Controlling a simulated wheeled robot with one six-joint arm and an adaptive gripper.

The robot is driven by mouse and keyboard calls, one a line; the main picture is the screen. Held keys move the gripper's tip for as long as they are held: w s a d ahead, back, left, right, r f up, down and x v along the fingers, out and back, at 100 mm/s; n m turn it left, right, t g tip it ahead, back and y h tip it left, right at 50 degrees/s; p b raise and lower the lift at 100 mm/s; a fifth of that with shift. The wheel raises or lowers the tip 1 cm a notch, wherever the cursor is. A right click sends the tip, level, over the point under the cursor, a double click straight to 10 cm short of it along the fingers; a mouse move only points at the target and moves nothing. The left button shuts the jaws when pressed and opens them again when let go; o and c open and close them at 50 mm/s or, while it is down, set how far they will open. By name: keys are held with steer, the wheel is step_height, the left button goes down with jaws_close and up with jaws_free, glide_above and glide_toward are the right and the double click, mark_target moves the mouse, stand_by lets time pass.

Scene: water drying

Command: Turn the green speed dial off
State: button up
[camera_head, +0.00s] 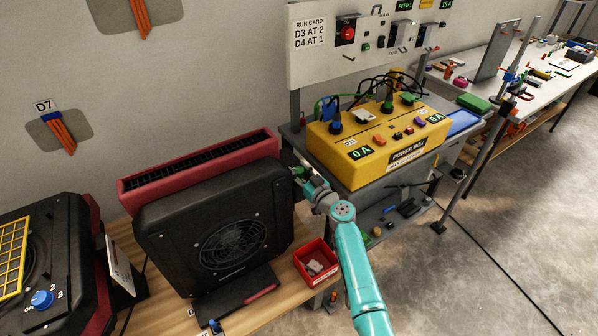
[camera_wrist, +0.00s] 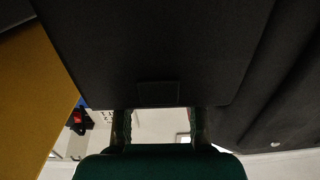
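No dial is clearly visible there.
A yellow power box (camera_head: 375,172) with cables stands just right of my gripper. A red bin (camera_head: 316,262) sits below on the wooden bench. Another dryer with a blue dial (camera_head: 42,299) is at the left. The floor at right is mostly clear.

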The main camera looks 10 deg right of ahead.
steer(key=shift+w+d+n+g+y, duration=0.15)
steer(key=shift+n+g+y, duration=0.45)
steer(key=shift+n+y, duration=0.5)
steer(key=shift+n+g+y, duration=1.2)
steer(key=shift+y, duration=0.8)
steer(key=o, duration=0.9)
steer(key=v, duration=1.2)
